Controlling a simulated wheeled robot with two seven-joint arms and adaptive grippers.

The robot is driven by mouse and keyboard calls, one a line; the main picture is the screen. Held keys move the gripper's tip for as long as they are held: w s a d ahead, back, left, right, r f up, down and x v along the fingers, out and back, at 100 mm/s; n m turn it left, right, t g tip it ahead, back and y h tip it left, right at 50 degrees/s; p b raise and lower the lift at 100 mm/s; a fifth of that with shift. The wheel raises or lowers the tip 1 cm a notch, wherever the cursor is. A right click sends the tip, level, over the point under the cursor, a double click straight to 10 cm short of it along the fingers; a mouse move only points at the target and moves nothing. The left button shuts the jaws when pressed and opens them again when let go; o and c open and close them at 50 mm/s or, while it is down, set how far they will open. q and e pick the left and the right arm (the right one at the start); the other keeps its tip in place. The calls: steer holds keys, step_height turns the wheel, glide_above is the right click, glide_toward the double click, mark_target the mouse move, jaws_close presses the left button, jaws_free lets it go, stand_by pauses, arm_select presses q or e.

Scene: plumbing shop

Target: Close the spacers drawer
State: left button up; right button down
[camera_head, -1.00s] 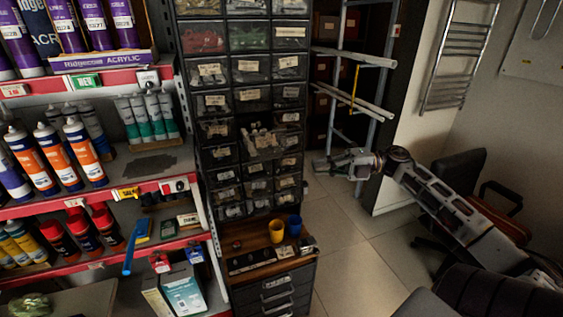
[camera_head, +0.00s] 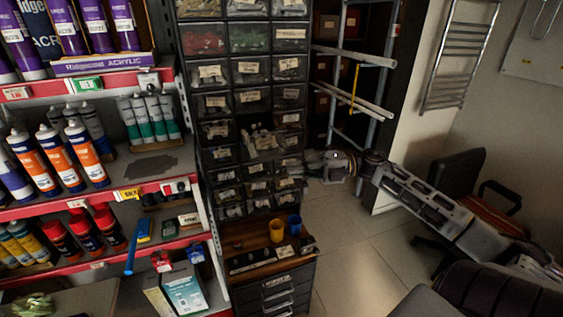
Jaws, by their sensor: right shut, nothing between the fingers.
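A tall dark drawer cabinet (camera_head: 207,165) with rows of small labelled drawers stands in the middle of the view. One drawer (camera_head: 262,143) in the middle column sticks out, with pale small parts in it; a dark gap shows above it. Its label is too small to read, so I cannot confirm it is the spacers drawer. My right gripper (camera_head: 306,164) comes in from the right and is shut and empty. My left gripper is not in view.
A yellow cup (camera_head: 276,230) and a blue cup (camera_head: 294,225) stand on the wooden ledge below the drawers. Red-edged shelves (camera_head: 110,198) with tubes and cans are at left. A pipe rack (camera_head: 352,60) stands behind my right arm. An office chair (camera_head: 460,180) is at right.

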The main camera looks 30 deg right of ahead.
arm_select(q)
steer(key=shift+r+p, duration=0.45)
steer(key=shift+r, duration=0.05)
arm_select(e)
steer(key=shift+w+a, duration=0.25)
steer(key=shift+w, duration=0.6)
steer(key=shift+w+a, duration=0.25)
steer(key=shift+w, duration=0.6)
steer(key=shift+w+a, duration=0.25)
steer(key=shift+w, duration=0.6)
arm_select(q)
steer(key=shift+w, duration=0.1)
arm_select(e)
steer(key=shift+w, duration=0.15)
